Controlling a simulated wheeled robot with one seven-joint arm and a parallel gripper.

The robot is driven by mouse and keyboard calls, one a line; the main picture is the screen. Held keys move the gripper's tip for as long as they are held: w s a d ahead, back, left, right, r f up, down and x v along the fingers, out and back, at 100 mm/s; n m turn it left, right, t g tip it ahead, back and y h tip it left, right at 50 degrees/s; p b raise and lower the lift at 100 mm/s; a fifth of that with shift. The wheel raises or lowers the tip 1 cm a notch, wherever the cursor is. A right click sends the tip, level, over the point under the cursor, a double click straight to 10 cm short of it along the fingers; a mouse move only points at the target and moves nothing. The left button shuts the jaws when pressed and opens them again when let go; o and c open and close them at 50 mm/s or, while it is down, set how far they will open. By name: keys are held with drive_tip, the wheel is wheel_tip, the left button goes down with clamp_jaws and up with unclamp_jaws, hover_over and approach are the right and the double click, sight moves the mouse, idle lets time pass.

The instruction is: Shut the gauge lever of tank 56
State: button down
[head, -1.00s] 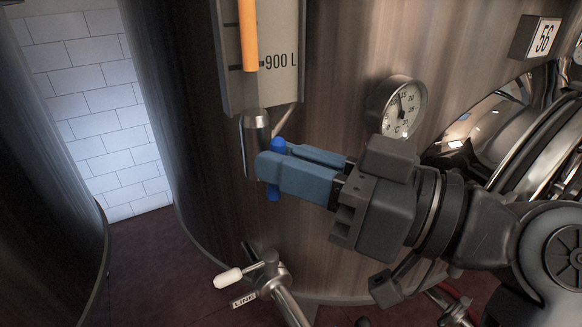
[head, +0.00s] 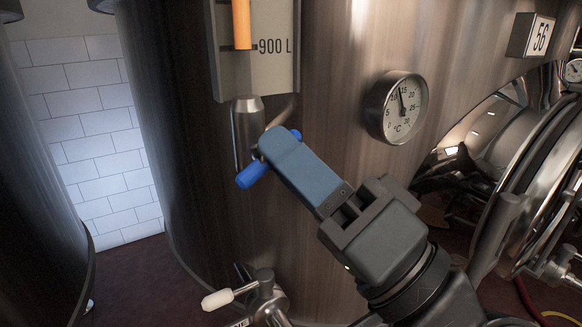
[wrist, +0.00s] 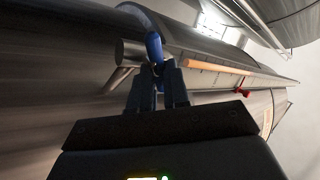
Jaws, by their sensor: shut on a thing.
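The blue gauge lever (head: 250,175) sits at the foot of the level gauge (head: 262,75) on the steel tank marked 56 (head: 541,37). The lever lies slanted, its lower left end sticking out past my fingers and its other end showing at upper right. My gripper (head: 277,150) is shut on the lever, with blue-grey fingers covering its middle. In the wrist view the lever (wrist: 155,48) shows between the fingertips (wrist: 158,72), beside the metal valve fitting (wrist: 132,52).
A round thermometer dial (head: 397,107) is on the tank to the right of my gripper. A valve with a white handle (head: 217,300) stands below. A round steel hatch (head: 520,190) is at right. Another tank (head: 35,180) stands at far left.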

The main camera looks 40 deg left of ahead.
drive_tip(key=shift+s+f+m+t+h+p, duration=0.15)
drive_tip(key=shift+m+t+p, duration=0.1)
drive_tip(key=shift+m+t, duration=1.25)
drive_tip(key=shift+w+f+m+t+h+p, duration=0.1)
drive_tip(key=shift+m+t+p, duration=0.15)
drive_tip(key=shift+m+t, duration=1.3)
drive_tip(key=shift+s+f+m+t+h+p, duration=0.2)
drive_tip(key=shift+m+t, duration=0.55)
drive_tip(key=shift+m, duration=1.5)
drive_tip(key=shift+w+m, duration=0.2)
drive_tip(key=shift+m, duration=0.2)
drive_tip(key=c, duration=1.1)
unclamp_jaws()
